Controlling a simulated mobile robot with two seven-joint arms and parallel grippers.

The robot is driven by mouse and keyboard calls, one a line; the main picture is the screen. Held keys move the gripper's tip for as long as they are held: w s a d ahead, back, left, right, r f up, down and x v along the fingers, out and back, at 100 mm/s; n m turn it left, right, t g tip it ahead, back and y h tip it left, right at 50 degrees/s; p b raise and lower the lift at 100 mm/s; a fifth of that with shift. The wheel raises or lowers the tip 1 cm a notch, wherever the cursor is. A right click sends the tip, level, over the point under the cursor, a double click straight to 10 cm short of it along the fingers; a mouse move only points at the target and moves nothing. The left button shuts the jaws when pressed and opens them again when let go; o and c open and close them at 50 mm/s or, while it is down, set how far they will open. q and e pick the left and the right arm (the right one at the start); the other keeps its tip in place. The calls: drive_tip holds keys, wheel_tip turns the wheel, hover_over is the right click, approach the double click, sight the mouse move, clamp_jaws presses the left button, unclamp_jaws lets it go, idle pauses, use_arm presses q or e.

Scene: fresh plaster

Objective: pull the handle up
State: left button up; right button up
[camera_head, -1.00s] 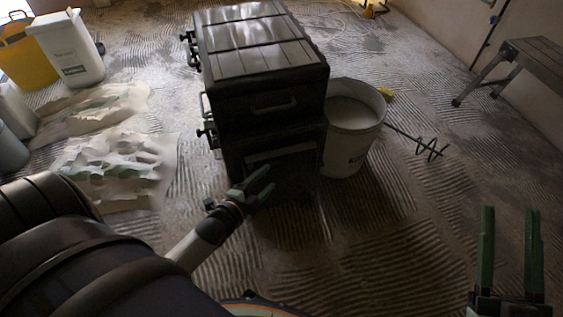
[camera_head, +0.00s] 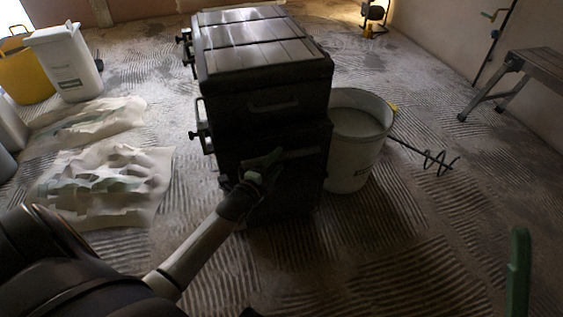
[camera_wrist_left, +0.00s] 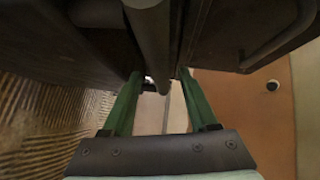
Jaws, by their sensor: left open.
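A dark chest (camera_head: 262,75) stands on the floor in the middle of the head view. Its front has an upper handle (camera_head: 275,106) and a lower, paler handle bar (camera_head: 298,154). My left gripper (camera_head: 264,160) is at the left part of the lower bar. In the left wrist view, my left gripper (camera_wrist_left: 158,78) has its green fingers apart, with a dark round bar (camera_wrist_left: 150,45) between the tips. I cannot tell whether either finger touches it. My right gripper (camera_head: 519,270) shows only one green finger at the lower right.
A white bucket (camera_head: 352,165) stands close against the chest's right side, with a mixing paddle (camera_head: 437,162) beyond it. Crumpled sheets (camera_head: 100,180), a white tub (camera_head: 68,65) and a yellow bucket (camera_head: 25,75) are at the left. A bench (camera_head: 525,75) is at the right. The front right floor is clear.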

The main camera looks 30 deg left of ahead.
use_arm(q)
drive_tip(key=shift+w+a+f+b, duration=0.15)
drive_tip(key=shift+w+b, duration=0.35)
drive_tip(key=shift+w, duration=1.05)
clamp_jaws()
